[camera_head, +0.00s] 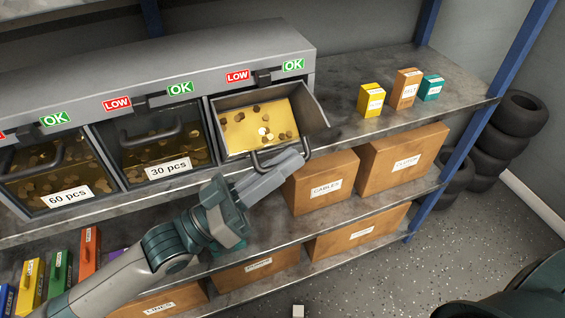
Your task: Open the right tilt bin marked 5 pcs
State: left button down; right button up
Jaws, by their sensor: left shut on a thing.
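The right tilt bin (260,126) is tipped out of the grey cabinet, its top open and its yellow inside with several gold-coloured pieces showing. Its front faces down, so I cannot see a marking on it. My left gripper (292,163) is shut on the dark handle (262,167) at the bin's front edge. My right gripper is not in view.
The bins marked 60 pcs (68,198) and 30 pcs (168,169) are closed to the left. Small boxes (405,90) stand on the shelf top at right. Cardboard boxes (322,186) fill the shelf below. Tyres (512,130) are stacked at right.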

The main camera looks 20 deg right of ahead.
pick_arm(q)
jog(key=c, duration=2.1)
grip_release()
